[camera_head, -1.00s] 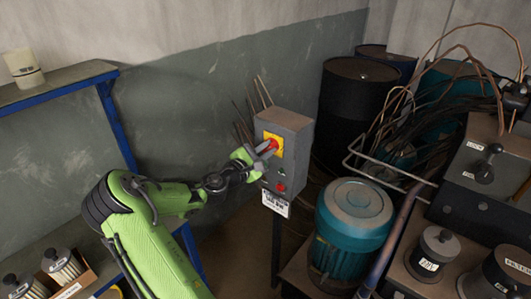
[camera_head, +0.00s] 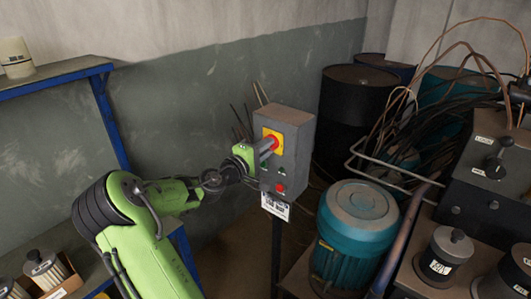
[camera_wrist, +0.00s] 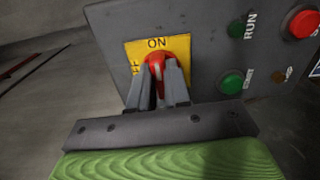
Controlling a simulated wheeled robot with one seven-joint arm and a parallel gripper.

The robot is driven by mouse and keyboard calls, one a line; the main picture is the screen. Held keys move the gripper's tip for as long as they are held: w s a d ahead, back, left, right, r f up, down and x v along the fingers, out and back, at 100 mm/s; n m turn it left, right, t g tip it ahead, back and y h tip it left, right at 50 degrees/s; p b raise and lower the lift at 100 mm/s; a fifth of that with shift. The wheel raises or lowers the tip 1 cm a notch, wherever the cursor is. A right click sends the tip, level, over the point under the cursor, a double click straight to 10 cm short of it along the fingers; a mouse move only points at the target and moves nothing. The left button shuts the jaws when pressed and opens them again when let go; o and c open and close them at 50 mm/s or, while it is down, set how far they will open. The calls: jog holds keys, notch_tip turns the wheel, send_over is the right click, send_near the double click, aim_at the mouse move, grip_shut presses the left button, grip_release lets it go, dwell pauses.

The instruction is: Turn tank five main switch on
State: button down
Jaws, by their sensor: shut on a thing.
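The main switch is a red rotary knob (camera_head: 274,141) on a yellow plate (camera_wrist: 133,50), on the front of a grey control box (camera_head: 295,126). In the wrist view the knob (camera_wrist: 158,61) sits between my two fingers, with "ON" printed above it and "OFF" to its left. My gripper (camera_wrist: 160,80) is shut on the knob; it also shows in the head view (camera_head: 267,147). A pale mark on the knob runs nearly upright toward "ON", but the fingers partly hide it.
A green button (camera_wrist: 232,82) and a red button (camera_wrist: 304,23) sit on the same panel. A label plate (camera_head: 275,207) hangs below the box. A teal motor (camera_head: 355,232) stands right of it, a blue-framed shelf (camera_head: 104,105) left.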

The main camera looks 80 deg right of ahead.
jog(key=shift+f+m, duration=0.1)
jog(key=shift+m, duration=0.2)
dwell(0.4)
jog(key=c, duration=1.1)
grip_release()
jog(key=p+v, duration=0.1)
jog(key=v, duration=1.4)
jog(key=shift+w+a, duration=0.2)
jog(key=shift+a, duration=0.15)
